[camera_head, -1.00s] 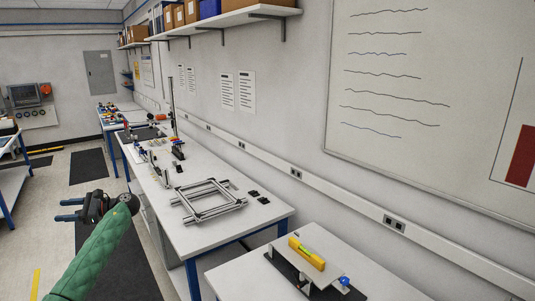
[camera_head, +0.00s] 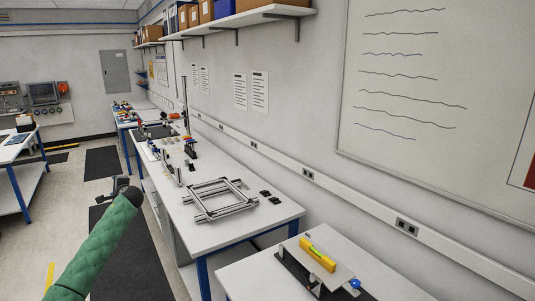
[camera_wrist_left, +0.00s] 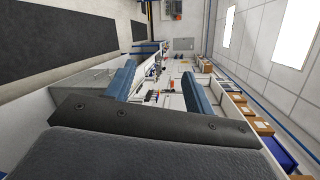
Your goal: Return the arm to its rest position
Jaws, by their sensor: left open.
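My left arm in its green sleeve (camera_head: 92,252) reaches in from the lower left in the head view. My left gripper (camera_head: 118,186) is partly hidden behind the dark wrist end of the arm, over the floor left of the benches. In the left wrist view the two blue fingers of the left gripper (camera_wrist_left: 162,88) stand apart with nothing between them. My right gripper is not in view.
A long white bench (camera_head: 240,222) with an aluminium frame (camera_head: 222,200) stands right of the arm. A nearer bench holds a yellow level (camera_head: 318,254). Another table (camera_head: 15,150) stands at the left. The floor with dark mats (camera_head: 130,250) is free.

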